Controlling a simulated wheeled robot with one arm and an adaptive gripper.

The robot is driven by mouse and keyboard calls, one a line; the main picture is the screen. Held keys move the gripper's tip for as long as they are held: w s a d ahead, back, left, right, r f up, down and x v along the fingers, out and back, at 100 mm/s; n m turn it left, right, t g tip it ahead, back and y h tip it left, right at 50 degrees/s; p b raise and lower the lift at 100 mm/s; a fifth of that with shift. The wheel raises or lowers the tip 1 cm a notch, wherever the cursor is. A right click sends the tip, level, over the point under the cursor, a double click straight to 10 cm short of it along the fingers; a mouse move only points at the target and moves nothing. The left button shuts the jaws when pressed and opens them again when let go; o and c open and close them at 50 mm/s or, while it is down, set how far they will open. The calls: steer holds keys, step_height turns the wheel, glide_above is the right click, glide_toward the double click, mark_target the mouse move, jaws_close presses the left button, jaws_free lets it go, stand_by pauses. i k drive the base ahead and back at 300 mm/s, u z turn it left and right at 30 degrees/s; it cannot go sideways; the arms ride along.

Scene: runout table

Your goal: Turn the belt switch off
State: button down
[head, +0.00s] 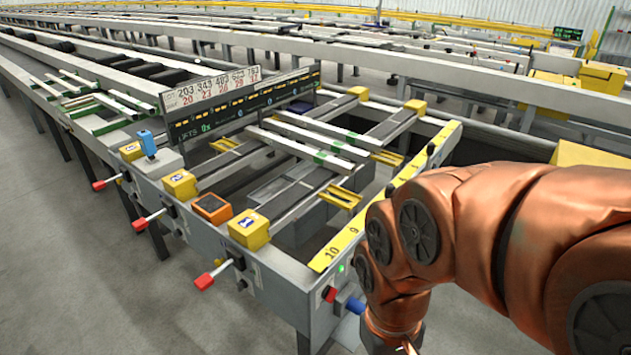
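My arm, in a copper-coloured cover, comes in from the right and reaches down past the near corner of the runout table (276,288). My gripper is not visible; the arm runs out of the picture at the bottom. On the table's end face beside the arm are a small lit green lamp (341,267), a red knob (329,294) and a blue part (355,305). A blue switch-like piece (147,143) stands on a grey box on the left rail. I cannot tell which of these is the belt switch, nor its position.
Red-handled levers (205,281) stick out from the table's left side. Yellow numbered blocks (249,229) and an orange device (212,208) sit on the rail. A display board (240,101) stands across the table, and a yellow scale (345,240) runs along its end. Floor is clear at lower left.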

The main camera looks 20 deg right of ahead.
mark_target(329, 293)
steer(key=u, duration=0.3)
steer(key=k, duration=0.65)
steer(key=u, duration=0.5)
steer(key=k, duration=0.6)
steer(key=i, duration=0.55)
steer(key=u, duration=0.4)
